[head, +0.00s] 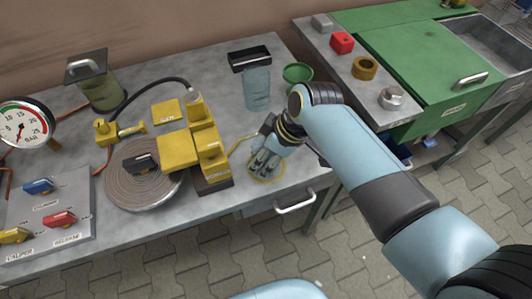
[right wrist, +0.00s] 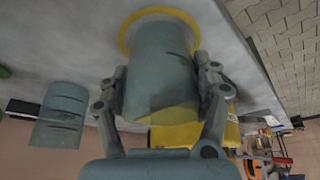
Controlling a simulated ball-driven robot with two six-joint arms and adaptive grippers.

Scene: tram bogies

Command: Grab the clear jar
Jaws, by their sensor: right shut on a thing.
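A clear, bluish jar (right wrist: 160,65) stands between the fingers of my right gripper (right wrist: 160,95) in the right wrist view. The gripper is shut on its sides. Its base is at a yellow ring (right wrist: 126,38) on the bench. In the head view my right gripper (head: 265,158) is over that yellow ring (head: 268,180) near the front edge and hides most of the jar. My left gripper is not in view.
A yellow device (head: 208,150) stands just left of my right gripper. A green bowl (head: 298,74) is behind it. A green cabinet (head: 425,65) stands right.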

